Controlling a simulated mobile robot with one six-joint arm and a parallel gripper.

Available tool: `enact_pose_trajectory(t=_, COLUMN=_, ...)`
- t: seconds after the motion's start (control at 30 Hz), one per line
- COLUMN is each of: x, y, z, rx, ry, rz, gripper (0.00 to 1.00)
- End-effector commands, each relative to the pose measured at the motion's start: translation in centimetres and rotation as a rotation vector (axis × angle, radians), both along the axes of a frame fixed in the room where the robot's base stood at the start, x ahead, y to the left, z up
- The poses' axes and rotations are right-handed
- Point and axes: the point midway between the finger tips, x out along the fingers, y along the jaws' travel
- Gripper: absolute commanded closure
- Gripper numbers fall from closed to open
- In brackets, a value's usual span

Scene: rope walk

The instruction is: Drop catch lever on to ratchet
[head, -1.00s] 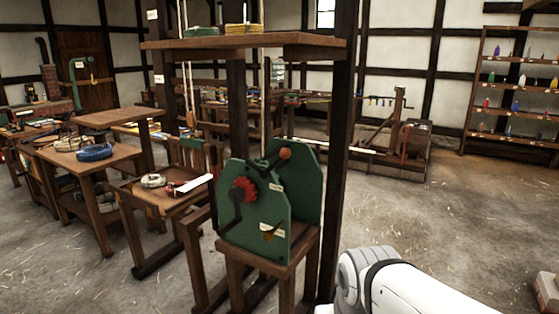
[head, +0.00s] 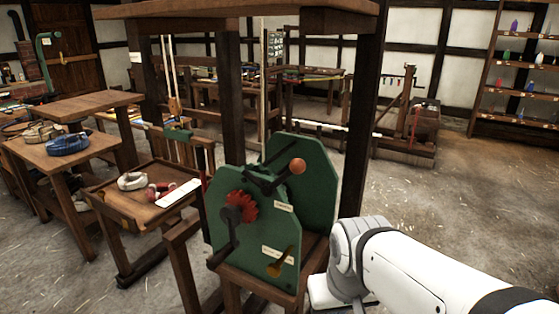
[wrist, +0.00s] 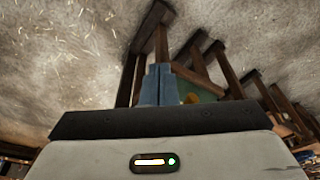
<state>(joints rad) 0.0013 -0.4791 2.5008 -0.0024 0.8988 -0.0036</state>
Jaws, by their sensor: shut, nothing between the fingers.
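A winch with green side plates (head: 318,210) stands on a wooden stand just left of my arm. A red toothed ratchet wheel (head: 247,205) is on its front plate, with a dark crank hanging from it. Above and right of the wheel, a black lever (head: 265,187) with an orange ball knob (head: 298,165) slants up to the right; I cannot tell whether it touches the teeth. A small brass-coloured lever (head: 281,262) sits lower right beside a label. In the wrist view my gripper (wrist: 157,72) is shut and empty, apart from the green winch (wrist: 209,93). Its fingertips are not visible in the head view.
A wooden post (head: 369,120) and an overhead shelf (head: 240,10) stand close behind the winch. A small table (head: 150,205) with coils is to the left, and another table (head: 98,150) lies beyond. The floor to the right (head: 470,200) is open.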

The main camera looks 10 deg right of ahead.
Motion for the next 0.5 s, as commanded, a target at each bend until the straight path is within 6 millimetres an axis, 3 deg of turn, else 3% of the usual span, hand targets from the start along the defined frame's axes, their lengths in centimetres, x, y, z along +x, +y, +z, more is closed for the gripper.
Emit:
enact_pose_trajectory(t=0.37, x=-0.03, y=0.01, z=0.02, rx=0.003, ry=0.001, rz=-0.003, gripper=1.00)
enact_pose_trajectory(t=0.5, x=0.24, y=-0.17, z=0.19, rx=0.080, ry=0.041, rz=-0.130, gripper=1.00)
